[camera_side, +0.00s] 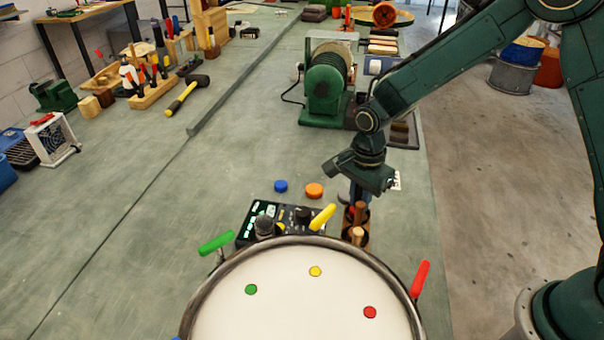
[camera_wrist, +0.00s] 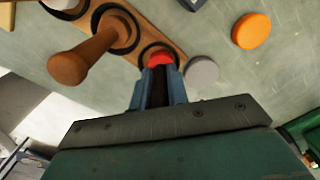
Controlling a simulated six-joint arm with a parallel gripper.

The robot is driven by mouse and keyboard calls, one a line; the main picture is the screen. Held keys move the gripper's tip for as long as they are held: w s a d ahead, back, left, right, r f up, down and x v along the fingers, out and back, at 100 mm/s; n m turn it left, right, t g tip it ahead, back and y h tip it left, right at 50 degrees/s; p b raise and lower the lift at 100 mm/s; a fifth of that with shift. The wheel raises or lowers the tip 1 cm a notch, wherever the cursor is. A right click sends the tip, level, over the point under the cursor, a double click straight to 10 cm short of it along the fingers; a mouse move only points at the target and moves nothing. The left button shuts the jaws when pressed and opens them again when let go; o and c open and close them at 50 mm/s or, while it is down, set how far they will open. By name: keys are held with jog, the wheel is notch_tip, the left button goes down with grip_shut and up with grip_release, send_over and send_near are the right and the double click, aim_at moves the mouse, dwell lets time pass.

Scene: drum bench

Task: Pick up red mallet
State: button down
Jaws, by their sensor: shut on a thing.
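The red mallet (camera_wrist: 159,58) shows in the wrist view as a small red piece between my fingers, standing at a dark ring of the wooden rack (camera_wrist: 137,58). My gripper (camera_wrist: 160,78) is shut on it, pointing down at the rack. In the side view, my gripper (camera_side: 352,198) is low over the rack (camera_side: 358,240), and only a bit of red shows beside it. Most of the mallet is hidden by my fingers. A brown wooden mallet (camera_wrist: 85,58) stands in the neighbouring ring.
The drum (camera_side: 300,300), with green, yellow and red dots, stands in front of the rack. A black control box (camera_side: 272,212) is left of the rack. Orange (camera_side: 314,190) and blue (camera_side: 280,186) discs lie behind it. A green grinder (camera_side: 326,85) stands farther back.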

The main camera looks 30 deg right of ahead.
jog(key=shift+s, duration=0.15)
notch_tip(320, 180, up, 20)
dwell(0.7)
dwell(0.5)
